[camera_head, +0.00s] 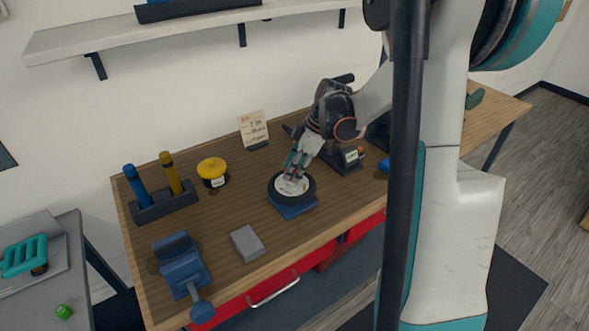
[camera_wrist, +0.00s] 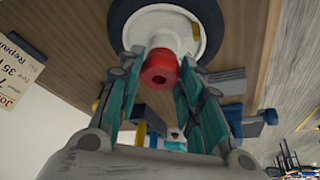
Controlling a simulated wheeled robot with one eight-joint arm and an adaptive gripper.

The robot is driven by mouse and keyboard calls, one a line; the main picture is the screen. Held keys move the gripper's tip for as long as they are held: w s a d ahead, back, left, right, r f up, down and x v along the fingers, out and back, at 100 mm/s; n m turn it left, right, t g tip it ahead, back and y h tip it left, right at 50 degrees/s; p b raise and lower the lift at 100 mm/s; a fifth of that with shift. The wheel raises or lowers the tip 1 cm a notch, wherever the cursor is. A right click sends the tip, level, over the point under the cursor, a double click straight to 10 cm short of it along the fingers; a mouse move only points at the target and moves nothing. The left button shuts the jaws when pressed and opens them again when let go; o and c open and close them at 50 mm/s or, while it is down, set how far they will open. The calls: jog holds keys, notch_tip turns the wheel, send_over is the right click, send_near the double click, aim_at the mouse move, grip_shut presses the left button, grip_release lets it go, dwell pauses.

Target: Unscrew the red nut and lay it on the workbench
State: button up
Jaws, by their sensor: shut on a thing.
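The red nut (camera_wrist: 160,68) shows in the wrist view at the centre of a white hub (camera_wrist: 168,25) on a black-tyred wheel (camera_wrist: 217,28). In the head view the wheel (camera_head: 306,193) lies flat on a blue stand (camera_head: 294,210) on the workbench (camera_head: 222,248). My gripper (camera_wrist: 162,75) is shut on the red nut, with a teal-padded finger on each side of it. In the head view my gripper (camera_head: 294,172) reaches down to the hub from the upper right, and its fingers hide the nut. I cannot tell whether the nut still touches the hub.
Left on the bench are a blue vise (camera_head: 182,262), a grey block (camera_head: 247,243), a yellow-topped tin (camera_head: 212,171) and a dark holder (camera_head: 164,203) with blue and yellow tools. A note card (camera_head: 254,128) stands behind. Bare wood lies between the tin and the grey block.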

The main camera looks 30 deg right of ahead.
jog(key=n, duration=0.2)
jog(key=n+g, duration=0.1)
jog(key=n, duration=0.1)
jog(key=n+g, duration=0.1)
jog(key=shift+a+f+n+y, duration=0.2)
jog(key=shift+a+n+y, duration=0.15)
jog(key=shift+n+y, duration=0.05)
jog(key=n+g, duration=0.2)
jog(key=n, duration=0.2)
jog(key=shift+s+b, duration=0.1)
jog(key=shift+b, duration=0.2)
jog(key=o, duration=1)
jog(key=shift+s+r, duration=0.1)
jog(key=shift+o, duration=0.5)
jog(key=shift+s+d, duration=0.1)
